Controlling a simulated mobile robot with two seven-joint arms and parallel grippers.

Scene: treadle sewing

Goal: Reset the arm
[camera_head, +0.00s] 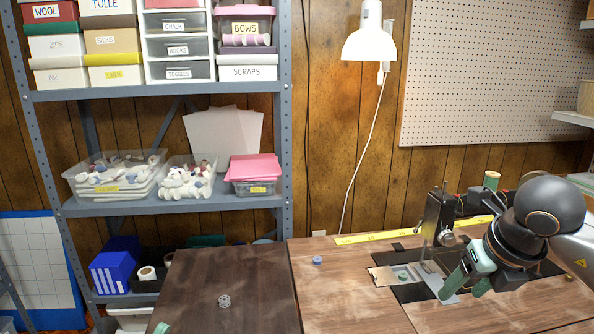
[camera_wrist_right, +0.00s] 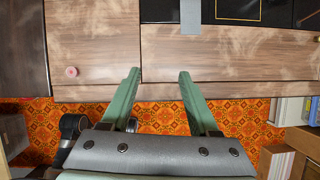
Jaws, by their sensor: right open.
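My right gripper (camera_head: 462,293) comes in from the right in the head view, with its two green fingers pointing down over the front of the sewing machine area. Its fingers stand apart with nothing between them. The wrist view also shows the empty gripper (camera_wrist_right: 159,74), above the front edge of the wooden table (camera_wrist_right: 220,55). The dark sewing machine (camera_head: 437,222) stands just left of and behind the gripper, and my right arm hides part of it.
A blue spool (camera_head: 317,260) sits on the sewing table, and a metal bobbin (camera_head: 224,300) lies on the dark wood at left. A yellow ruler (camera_head: 410,231) lies along the back. A grey shelf (camera_head: 150,207) holds bins. The table's front left is mostly clear.

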